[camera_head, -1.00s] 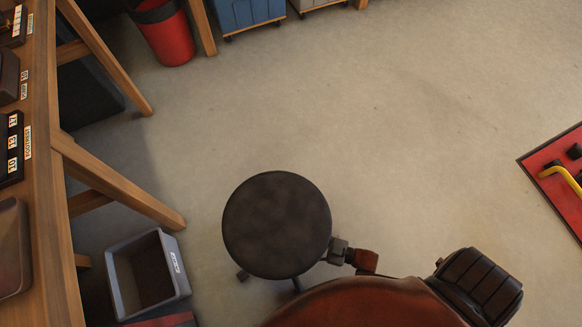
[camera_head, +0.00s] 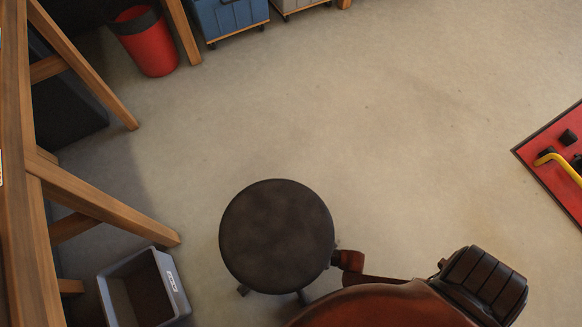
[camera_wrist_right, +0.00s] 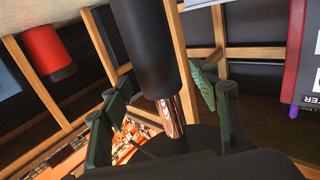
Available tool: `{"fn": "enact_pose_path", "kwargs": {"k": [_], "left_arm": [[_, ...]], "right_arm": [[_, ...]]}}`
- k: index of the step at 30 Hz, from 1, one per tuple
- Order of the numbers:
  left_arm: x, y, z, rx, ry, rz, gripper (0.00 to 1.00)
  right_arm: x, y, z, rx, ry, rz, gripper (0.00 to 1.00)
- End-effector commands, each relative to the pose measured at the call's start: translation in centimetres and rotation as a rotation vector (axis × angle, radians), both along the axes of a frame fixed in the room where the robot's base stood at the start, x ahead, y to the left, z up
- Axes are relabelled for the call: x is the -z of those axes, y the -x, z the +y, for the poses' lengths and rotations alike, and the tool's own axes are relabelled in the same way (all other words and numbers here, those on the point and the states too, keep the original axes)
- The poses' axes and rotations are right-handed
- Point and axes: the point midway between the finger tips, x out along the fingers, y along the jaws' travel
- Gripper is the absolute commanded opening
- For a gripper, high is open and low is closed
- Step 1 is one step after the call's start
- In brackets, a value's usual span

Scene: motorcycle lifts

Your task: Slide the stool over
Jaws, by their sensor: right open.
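The stool has a round dark seat (camera_head: 277,235), upright on the floor at the bottom middle of the head view, with parts of its feet showing below. My right arm reaches in from the lower right, and its end goes out of sight under the seat's right edge. In the right wrist view, the stool's black column (camera_wrist_right: 148,45) with a shiny metal rod stands between the green fingers of my right gripper (camera_wrist_right: 158,98). The fingers are open on either side of it; contact is unclear. My left gripper is out of view.
A wooden workbench leg (camera_head: 110,207) and a grey bin (camera_head: 145,290) stand left of the stool. A red waste bin (camera_head: 150,42) and a blue wheeled container (camera_head: 228,16) are at the back. A red mat (camera_head: 548,165) lies at right. The middle floor is clear.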

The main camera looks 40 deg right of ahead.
Motion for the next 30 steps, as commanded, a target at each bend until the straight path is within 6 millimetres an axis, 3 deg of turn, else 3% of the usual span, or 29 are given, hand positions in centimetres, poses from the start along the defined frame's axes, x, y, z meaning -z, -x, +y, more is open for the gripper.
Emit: {"fn": "enact_pose_path", "kwargs": {"k": [6,15,30], "left_arm": [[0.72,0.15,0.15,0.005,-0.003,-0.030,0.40],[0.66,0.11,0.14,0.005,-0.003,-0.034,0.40],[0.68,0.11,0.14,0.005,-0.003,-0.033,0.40]], "right_arm": [[0.04,-1.23,0.92,0.000,0.000,0.000,0.56],[-0.06,-1.35,1.00,0.000,0.001,-0.001,0.55],[-0.04,-1.33,0.99,0.000,0.000,0.000,0.21]]}}
